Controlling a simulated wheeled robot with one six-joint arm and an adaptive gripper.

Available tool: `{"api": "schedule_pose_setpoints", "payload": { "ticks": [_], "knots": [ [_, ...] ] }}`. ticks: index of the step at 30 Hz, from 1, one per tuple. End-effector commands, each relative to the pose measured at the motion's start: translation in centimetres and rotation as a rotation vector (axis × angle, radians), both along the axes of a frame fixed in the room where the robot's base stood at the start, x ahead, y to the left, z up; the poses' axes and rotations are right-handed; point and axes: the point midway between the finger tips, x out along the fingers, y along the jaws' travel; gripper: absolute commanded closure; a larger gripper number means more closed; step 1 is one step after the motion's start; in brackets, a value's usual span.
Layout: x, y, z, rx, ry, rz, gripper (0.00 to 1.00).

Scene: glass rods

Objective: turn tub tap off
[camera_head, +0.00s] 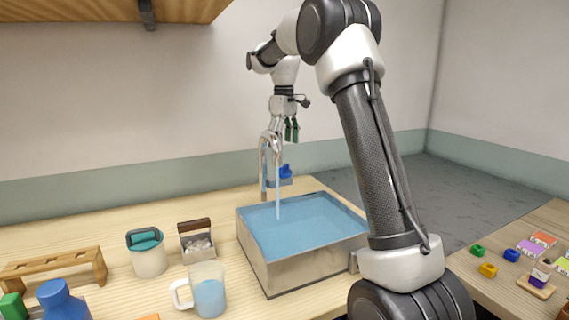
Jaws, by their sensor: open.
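The metal tub (258,268) stands on the wooden counter, full of blue water almost to its rim. The silver tap (263,178) rises at the tub's back edge, and a thin stream of water (278,200) falls from its spout into the tub. A small blue part (286,171), which looks like the tap's handle, shows just right of the stream. My gripper (282,138) points down above the blue part, close to the tap's curved top. It is open with nothing seen in it. The fingertips overlap the tap in the picture, so I cannot tell whether they touch.
A glass jug of water (210,296), a metal caddy (198,246) and a white pot with a teal top (150,258) stand left of the tub. A wooden rack (55,266) is further left. Small coloured blocks (488,269) lie on the right counter.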

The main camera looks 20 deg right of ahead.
Motion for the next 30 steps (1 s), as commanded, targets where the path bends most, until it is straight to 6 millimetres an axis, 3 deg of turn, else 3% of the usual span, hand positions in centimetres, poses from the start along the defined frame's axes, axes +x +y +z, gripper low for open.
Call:
{"api": "schedule_pose_setpoints", "payload": {
  "ticks": [8, 21, 30],
  "knots": [
    [-0.1, 0.1, -1.3, 0.001, 0.003, 0.14, 0.32],
    [-0.1, 0.0, -7.7, 0.0, 0.002, 0.137, 0.32],
    [0.0, 0.0, -8.2, 0.0, 0.0, 0.136, 0.32]
  ]
}}
